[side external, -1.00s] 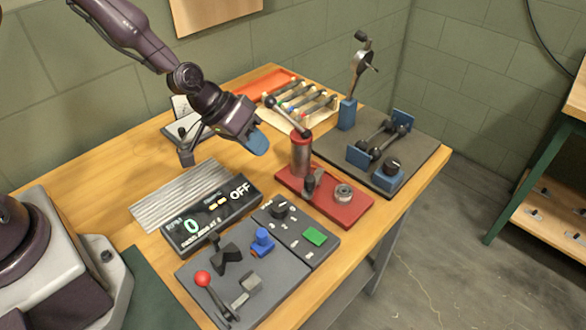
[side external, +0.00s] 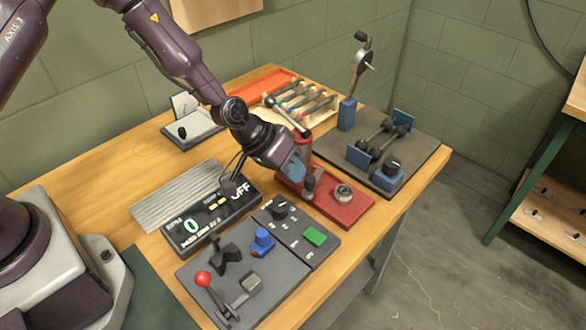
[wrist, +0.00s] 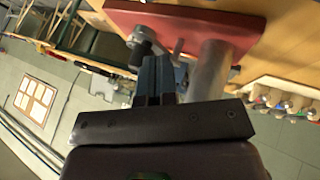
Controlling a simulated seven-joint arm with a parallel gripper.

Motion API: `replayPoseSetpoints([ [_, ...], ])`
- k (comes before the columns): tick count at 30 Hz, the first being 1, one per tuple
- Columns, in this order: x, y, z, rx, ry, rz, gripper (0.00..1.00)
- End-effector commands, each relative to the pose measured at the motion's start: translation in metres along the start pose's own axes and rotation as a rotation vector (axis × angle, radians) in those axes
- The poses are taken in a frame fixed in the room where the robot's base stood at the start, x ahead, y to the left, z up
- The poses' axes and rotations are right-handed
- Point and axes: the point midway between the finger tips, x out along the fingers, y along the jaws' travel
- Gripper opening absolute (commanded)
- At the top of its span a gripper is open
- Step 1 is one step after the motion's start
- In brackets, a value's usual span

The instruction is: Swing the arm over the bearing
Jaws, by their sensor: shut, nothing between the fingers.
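The bearing (side external: 343,191) is a small silver ring on the right part of the red base plate (side external: 345,213). A post (side external: 304,150) with a ball-ended lever (side external: 287,115) stands on the plate's left part. A dark upright piece (side external: 309,187) stands between post and bearing. My gripper (side external: 297,170) has blue fingers and is left of the bearing, in front of the post, hiding part of it. In the wrist view the fingers (wrist: 156,80) are together and empty, with the metal post (wrist: 209,70) beside them and the red plate (wrist: 200,22) beyond. Whether they touch the post is unclear.
A control panel with a red-knobbed lever (side external: 202,279) and a display box reading OFF (side external: 190,240) lie in front. A dark plate with blue fixtures (side external: 388,180) is to the right.

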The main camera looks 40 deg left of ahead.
Motion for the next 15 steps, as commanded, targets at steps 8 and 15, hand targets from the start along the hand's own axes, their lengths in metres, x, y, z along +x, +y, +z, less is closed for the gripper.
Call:
replayPoseSetpoints([
  [8,0.0009,0.0032,0.0013,-0.029,0.016,-0.017,0.00],
  [15,0.0017,0.0051,0.0015,-0.060,0.031,-0.031,0.00],
])
